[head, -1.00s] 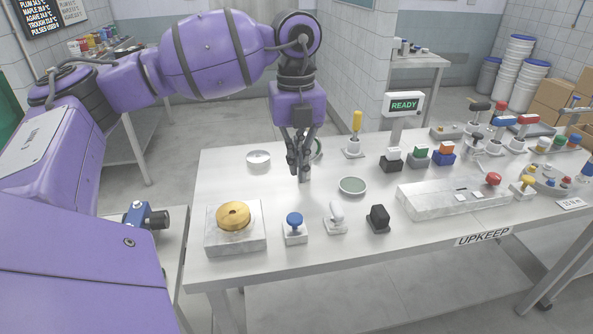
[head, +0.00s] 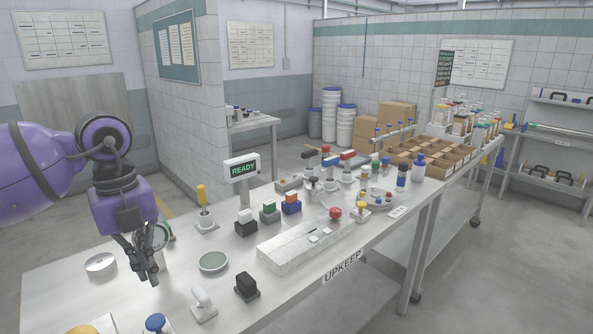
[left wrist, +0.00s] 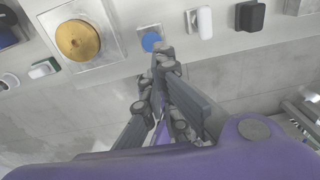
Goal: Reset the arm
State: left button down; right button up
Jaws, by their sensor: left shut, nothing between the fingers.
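My left gripper (head: 147,274) is shut and empty. In the head view it points down over the left part of the steel table (head: 60,290), beside a round metal lid (head: 100,263) and a green ring (head: 158,236). In the left wrist view its closed fingers (left wrist: 163,60) show in front of a blue knob (left wrist: 151,41), a brass disc on a block (left wrist: 78,40) and a white lever (left wrist: 205,22). I cannot tell whether the fingertips touch anything. My right gripper is not in view.
On the table stand a READY display (head: 243,169), a yellow-handled lever (head: 203,207), a shallow green dish (head: 213,262), a black knob (head: 247,287) and a long pale block (head: 305,244) with a red button (head: 335,213). Wooden trays (head: 435,153) are farther right. Open floor (head: 490,270) lies to the right.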

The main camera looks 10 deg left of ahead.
pick_arm(q)
jog(key=s+d+f+n+t+h+p, duration=0.15)
jog(key=s+d+f+h, duration=0.25)
jog(key=d+h, duration=0.7)
jog(key=s+d+f+t+h+p, duration=0.1)
jog(key=s+d+f+h+p, duration=0.25)
jog(key=d, duration=1.35)
jog(key=s+a+f+n+t+y+p, duration=0.25)
jog(key=a+f+n+t+y, duration=0.95)
jog(key=n, duration=0.7)
jog(key=s+a+f+n+g+y, duration=0.2)
jog(key=s+f+n+g, duration=0.3)
jog(key=s+f, duration=1.1)
jog(key=s, duration=0.3)
jog(key=shift+s+a+f+g+y, duration=0.15)
jog(key=shift+s+f+g+y, duration=0.15)
jog(key=shift+s+g+y, duration=0.1)
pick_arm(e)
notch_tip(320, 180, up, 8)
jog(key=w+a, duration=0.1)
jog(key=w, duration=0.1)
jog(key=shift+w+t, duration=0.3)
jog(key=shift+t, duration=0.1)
